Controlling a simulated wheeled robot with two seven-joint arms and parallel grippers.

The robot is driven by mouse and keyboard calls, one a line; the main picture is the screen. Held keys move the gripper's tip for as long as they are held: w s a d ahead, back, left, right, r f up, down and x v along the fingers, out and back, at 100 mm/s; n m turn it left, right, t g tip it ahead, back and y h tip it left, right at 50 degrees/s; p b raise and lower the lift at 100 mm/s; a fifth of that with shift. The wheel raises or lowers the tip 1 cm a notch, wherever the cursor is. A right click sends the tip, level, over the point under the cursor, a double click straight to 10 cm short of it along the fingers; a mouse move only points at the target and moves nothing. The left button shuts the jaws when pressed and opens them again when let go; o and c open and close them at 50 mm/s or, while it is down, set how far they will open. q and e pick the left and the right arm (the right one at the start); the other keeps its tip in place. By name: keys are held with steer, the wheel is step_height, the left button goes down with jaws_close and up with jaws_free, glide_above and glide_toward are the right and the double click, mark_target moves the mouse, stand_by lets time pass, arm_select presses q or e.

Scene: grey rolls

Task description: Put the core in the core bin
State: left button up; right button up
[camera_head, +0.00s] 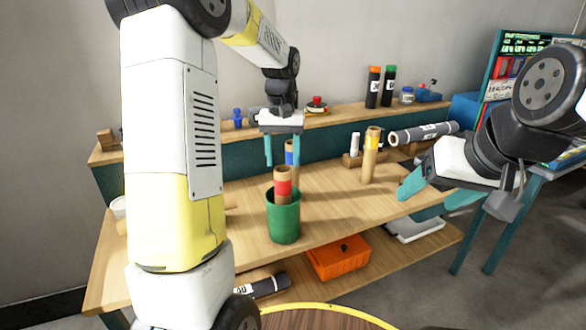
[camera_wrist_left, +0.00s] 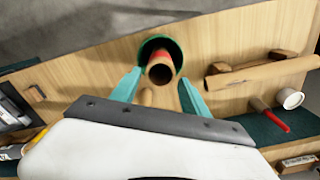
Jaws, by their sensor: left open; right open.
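The green bin (camera_head: 283,222) stands on the wooden table and also shows in the left wrist view (camera_wrist_left: 146,47). A brown core with a red band (camera_head: 283,183) stands in it, slightly tilted, its open end toward the left wrist camera (camera_wrist_left: 160,73). A blue-banded core (camera_head: 290,152) shows behind it; its lower part is hidden, so I cannot tell what it stands in. My left gripper (camera_head: 283,163) is open, fingers down, above and behind the bin. A yellow-banded core (camera_head: 371,156) stands upright on the table. My right gripper (camera_head: 437,192) is open and empty at the right.
Orange- and green-capped rolls (camera_head: 373,88) stand on the back shelf. An orange box (camera_head: 338,257) sits on the lower shelf. A brown tube (camera_wrist_left: 258,73) lies on the table. The table's middle is clear.

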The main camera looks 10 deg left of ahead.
arm_select(q)
steer(key=s+r+t, duration=0.3)
steer(key=s+r, duration=0.6)
steer(key=s, duration=0.1)
steer(key=s+d+m+t+h, duration=0.2)
steer(key=s+t, duration=0.1)
steer(key=s, duration=1.1)
steer(key=shift+s, duration=0.2)
steer(key=shift+d, duration=0.1)
